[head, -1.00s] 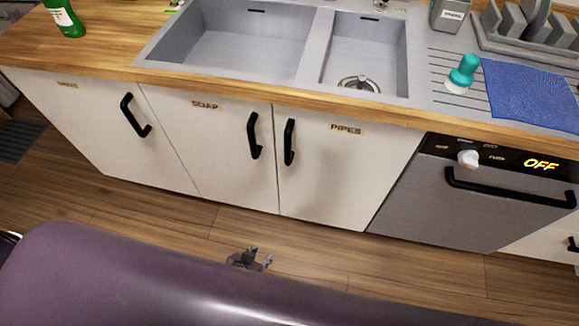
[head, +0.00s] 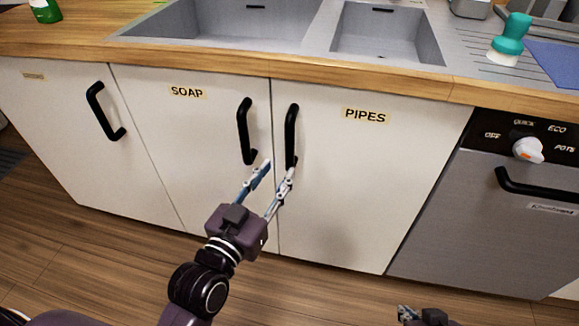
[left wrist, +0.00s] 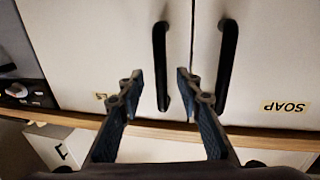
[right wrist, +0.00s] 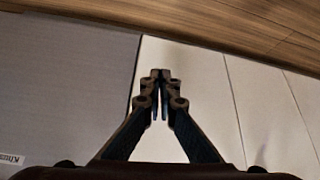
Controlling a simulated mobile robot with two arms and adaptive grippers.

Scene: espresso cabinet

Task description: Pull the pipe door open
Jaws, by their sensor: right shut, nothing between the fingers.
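The white pipe door (head: 350,180), labelled "PIPES", is closed below the sink. Its black vertical handle (head: 291,135) is near its left edge. My left gripper (head: 278,168) is open in front of the lower end of this handle. In the left wrist view, which shows the scene upside down, the pipe handle (left wrist: 161,65) appears between the fingertips (left wrist: 159,77), with no clear contact. My right gripper (head: 422,314) is low at the bottom of the head view. In the right wrist view its fingertips (right wrist: 160,74) are together and empty.
The soap door (head: 190,150) is closed on the left, its handle (head: 246,130) close beside the pipe handle. The dishwasher (head: 490,220) stands right of the pipe door. The wooden counter edge (head: 270,65) runs above. Open floor (head: 310,290) lies in front.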

